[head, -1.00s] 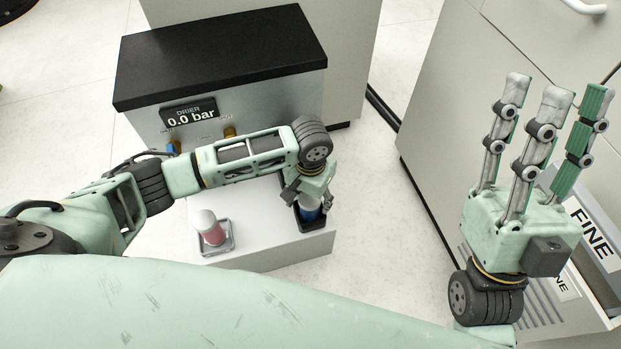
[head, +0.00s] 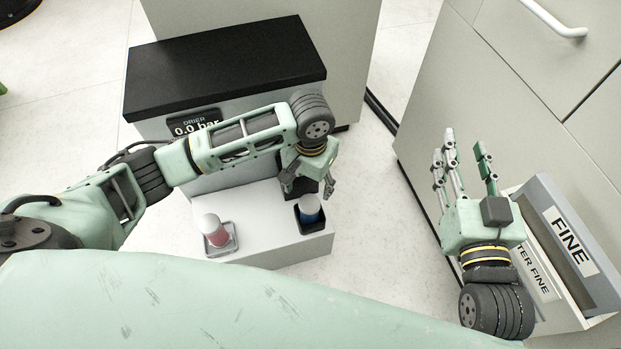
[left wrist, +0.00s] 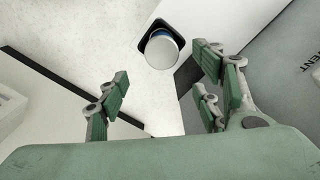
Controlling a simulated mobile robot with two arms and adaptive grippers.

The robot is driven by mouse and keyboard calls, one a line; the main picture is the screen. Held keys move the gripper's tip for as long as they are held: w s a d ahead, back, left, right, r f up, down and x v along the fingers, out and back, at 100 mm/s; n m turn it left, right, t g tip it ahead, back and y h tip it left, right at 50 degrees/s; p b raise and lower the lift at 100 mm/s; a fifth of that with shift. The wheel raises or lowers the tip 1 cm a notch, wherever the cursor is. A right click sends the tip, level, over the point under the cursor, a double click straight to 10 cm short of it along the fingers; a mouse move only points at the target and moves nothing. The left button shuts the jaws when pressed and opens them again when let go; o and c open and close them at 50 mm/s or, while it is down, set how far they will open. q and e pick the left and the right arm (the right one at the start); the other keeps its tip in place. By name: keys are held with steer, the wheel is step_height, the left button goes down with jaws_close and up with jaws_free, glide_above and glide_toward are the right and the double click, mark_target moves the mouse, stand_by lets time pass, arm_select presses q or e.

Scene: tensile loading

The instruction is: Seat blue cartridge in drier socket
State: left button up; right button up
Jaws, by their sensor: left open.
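The blue cartridge (head: 310,207) with a pale cap stands in a black square socket (head: 313,227) at the right front of the drier's white ledge. It also shows in the left wrist view (left wrist: 160,51), its pale top facing the camera inside the dark socket rim. I cannot tell how deep it sits. My left gripper (head: 307,190) is open and empty, just above and behind the cartridge, apart from it. In the left wrist view its fingers (left wrist: 165,100) are spread, with the cartridge beyond them. My right gripper (head: 466,150) is open and empty at the right, fingers pointing up.
A red cartridge (head: 215,232) with a white cap stands in a square holder on the ledge's left. The drier (head: 240,75) has a black top and a display reading 0.0 bar.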

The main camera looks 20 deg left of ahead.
arm_select(q)
steer(key=d+r+m+t+h, duration=0.1)
steer(key=d+r+t+h, duration=0.3)
steer(key=d, duration=0.3)
steer(key=d+r+m+t+h, duration=0.1)
steer(key=d+r+t+h, duration=0.3)
steer(key=d, duration=0.4)
steer(key=a+r+n+t+y, duration=0.1)
steer(key=a+r+t+y, duration=0.3)
steer(key=a+r+t, duration=0.5)
steer(key=a+r, duration=0.5)
steer(key=a, duration=0.1)
steer(key=shift+s+a+r, duration=0.2)
steer(key=shift+a+r, duration=0.1)
steer(key=shift+n, duration=0.3)
